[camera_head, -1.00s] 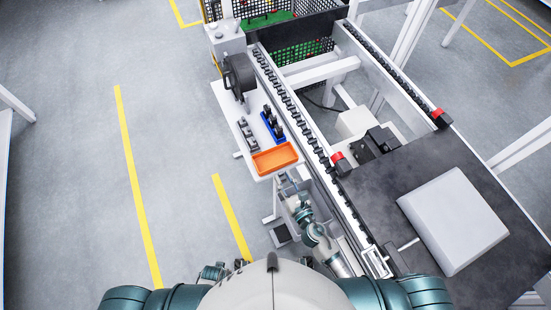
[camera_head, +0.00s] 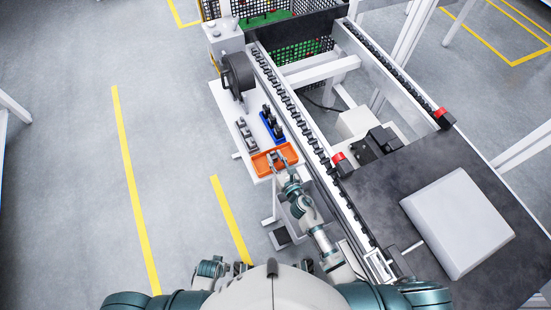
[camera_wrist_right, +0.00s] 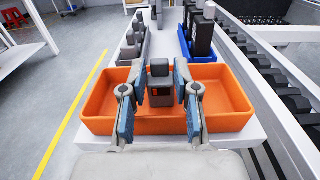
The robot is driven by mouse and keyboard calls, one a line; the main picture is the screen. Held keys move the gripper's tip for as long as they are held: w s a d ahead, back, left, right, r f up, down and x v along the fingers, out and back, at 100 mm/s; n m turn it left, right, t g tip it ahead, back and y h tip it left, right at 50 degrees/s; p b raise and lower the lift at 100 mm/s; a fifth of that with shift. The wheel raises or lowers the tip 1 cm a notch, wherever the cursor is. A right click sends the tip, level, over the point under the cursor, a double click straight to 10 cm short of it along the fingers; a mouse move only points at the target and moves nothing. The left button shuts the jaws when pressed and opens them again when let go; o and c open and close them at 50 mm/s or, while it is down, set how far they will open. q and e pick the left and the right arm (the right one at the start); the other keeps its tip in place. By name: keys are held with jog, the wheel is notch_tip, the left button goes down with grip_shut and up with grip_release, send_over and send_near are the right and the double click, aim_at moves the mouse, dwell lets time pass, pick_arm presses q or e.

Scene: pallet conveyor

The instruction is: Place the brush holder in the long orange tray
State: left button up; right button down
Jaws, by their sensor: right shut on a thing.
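The long orange tray (camera_head: 262,162) lies at the near end of a white side table; in the right wrist view its floor and walls (camera_wrist_right: 100,108) show on both sides of my fingers. My right gripper (camera_head: 279,158) is over the tray.
Beyond the orange tray stand a blue tray (camera_head: 281,137) with dark upright parts and a row of grey parts (camera_head: 246,135). A black round reel (camera_head: 238,75) stands farther back. The conveyor rail (camera_head: 292,98) runs close along the right side.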

pick_arm(q)
jog(key=shift+d+r, duration=0.2)
jog(key=shift+d, duration=0.05)
pick_arm(e)
jog(key=shift+d, duration=0.3)
jog(key=c, duration=0.9)
grip_release()
pick_arm(q)
jog(key=shift+a, duration=0.1)
pick_arm(e)
jog(key=shift+o, duration=0.2)
jog(key=shift+a, duration=0.1)
pick_arm(q)
jog(key=shift+w+r, duration=0.1)
pick_arm(e)
jog(key=shift+a+r, duration=0.1)
pick_arm(q)
jog(key=shift+r, duration=0.5)
pick_arm(e)
jog(key=v, duration=1.2)
jog(key=shift+s, duration=0.1)
